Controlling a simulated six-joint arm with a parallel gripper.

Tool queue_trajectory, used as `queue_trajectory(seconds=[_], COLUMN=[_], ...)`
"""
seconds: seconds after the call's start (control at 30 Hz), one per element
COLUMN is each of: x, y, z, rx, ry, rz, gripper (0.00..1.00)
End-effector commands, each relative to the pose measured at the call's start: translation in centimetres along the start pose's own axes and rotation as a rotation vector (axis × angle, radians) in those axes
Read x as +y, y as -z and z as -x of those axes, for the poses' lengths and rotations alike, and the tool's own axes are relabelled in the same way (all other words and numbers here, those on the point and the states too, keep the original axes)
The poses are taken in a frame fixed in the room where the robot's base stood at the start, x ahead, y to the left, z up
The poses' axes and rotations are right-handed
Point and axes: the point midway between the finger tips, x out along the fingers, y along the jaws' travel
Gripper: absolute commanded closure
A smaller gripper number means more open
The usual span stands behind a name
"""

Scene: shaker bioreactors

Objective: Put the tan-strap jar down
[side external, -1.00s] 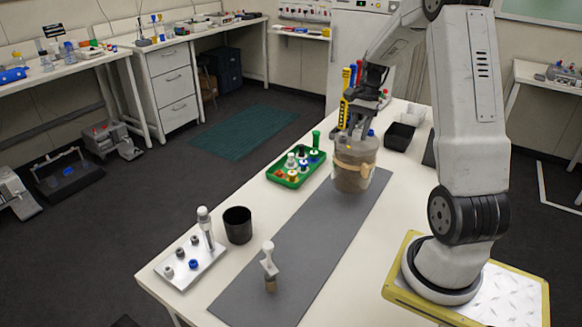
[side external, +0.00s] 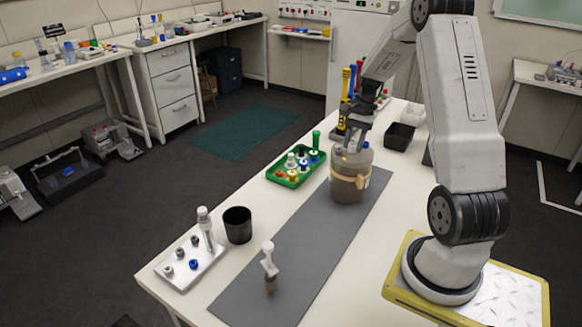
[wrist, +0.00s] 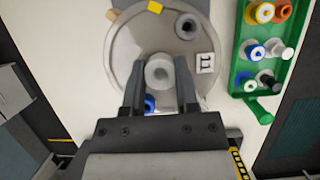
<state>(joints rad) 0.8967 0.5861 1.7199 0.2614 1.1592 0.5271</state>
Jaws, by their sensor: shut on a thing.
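The tan-strap jar (side external: 349,180) is a wide, clear vessel with brownish contents and a tan strap around its side. It is upright at the far part of the grey mat (side external: 288,258). Its base looks at or very near the mat; I cannot tell if it touches. My gripper (side external: 352,143) is above the jar, shut on its central neck. In the wrist view, the fingers flank the round grey neck (wrist: 160,73) on the lid, beside a darker port, a white label and a blue cap.
A green tray (side external: 292,178) with several coloured caps stands left of the jar. A black bin (side external: 399,137) is behind. The mat's middle is clear.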

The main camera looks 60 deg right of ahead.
Motion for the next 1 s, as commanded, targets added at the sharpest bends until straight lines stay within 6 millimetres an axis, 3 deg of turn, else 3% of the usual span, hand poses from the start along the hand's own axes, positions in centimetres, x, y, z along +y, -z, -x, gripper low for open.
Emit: queue_trajectory(seconds=[0.47, 0.5, 0.57, 0.6, 1.0], x=[-0.05, 0.02, 0.01, 0.01, 0.0], y=[0.13, 0.13, 0.13, 0.13, 0.03], z=[-0.19, -0.34, -0.33, -0.33, -0.05], rx=[0.001, -0.001, -0.001, -0.001, 0.001], ry=[0.002, 0.0, 0.0, 0.0, 0.0], rz=[0.0, 0.0, 0.0, 0.0, 0.0], gripper=[1.0, 0.5, 0.31, 0.27, 0.27])
